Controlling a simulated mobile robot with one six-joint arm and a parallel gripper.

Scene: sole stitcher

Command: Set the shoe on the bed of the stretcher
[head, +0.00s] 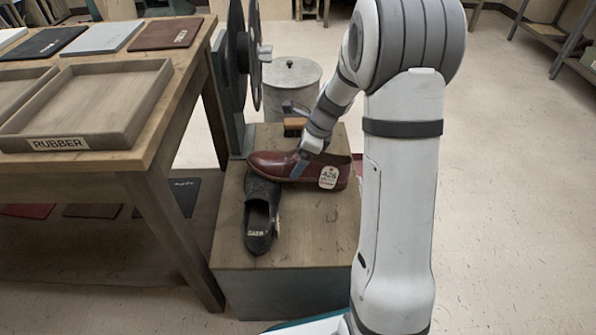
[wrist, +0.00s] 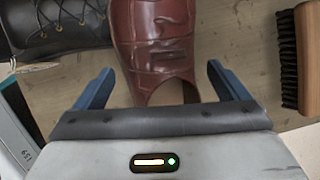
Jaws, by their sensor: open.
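A burgundy leather shoe (head: 268,164) with a white tag lies across the wooden top of a low stand. A black shoe (head: 257,212) lies on the same top, in front and to the left. My gripper (head: 302,165) is over the middle of the burgundy shoe. In the wrist view, my open gripper (wrist: 162,84) has its blue fingers apart, one on each side of the burgundy shoe (wrist: 152,40), with gaps visible. The laced black shoe (wrist: 50,30) is at the upper left there. I cannot tell which part is the stretcher's bed.
A brush (head: 294,127) lies behind the burgundy shoe. A machine with dark wheels (head: 236,60) rises at the stand's back left. A grey bin (head: 292,85) stands behind. A bench with a wooden tray labelled RUBBER (head: 105,105) fills the left.

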